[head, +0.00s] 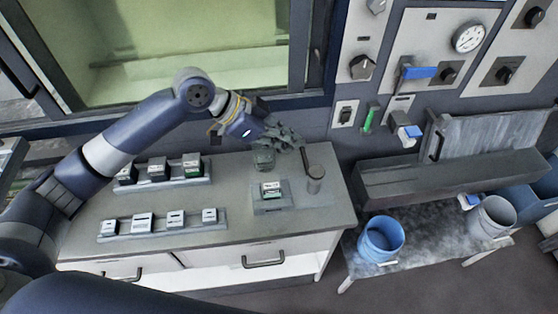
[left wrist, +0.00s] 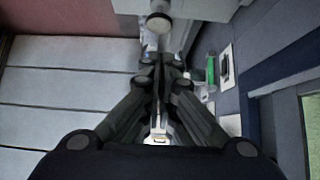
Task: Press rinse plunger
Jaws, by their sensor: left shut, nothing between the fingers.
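My left gripper (head: 297,142) reaches in over the back right of the grey counter, its fingers together and empty. In the left wrist view the shut fingers (left wrist: 159,62) point up the picture, towards a round-topped knob (left wrist: 158,22). No label names the rinse plunger, so I cannot tell for certain which part it is. A short upright cylinder (head: 315,178) stands on the counter just below and right of the fingers, with a dark bar beside it. A grey-green jar-like piece (head: 263,159) is under the gripper, partly hidden. My right gripper is not in view.
Small boxed units stand in two racks (head: 150,230) on the counter's left. Another unit sits in a fixture (head: 287,204) near the cylinder. The wall holds a blue lever (head: 420,72), a green handle (head: 368,119) and a gauge (head: 468,37). A blue bucket (head: 381,238) stands right.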

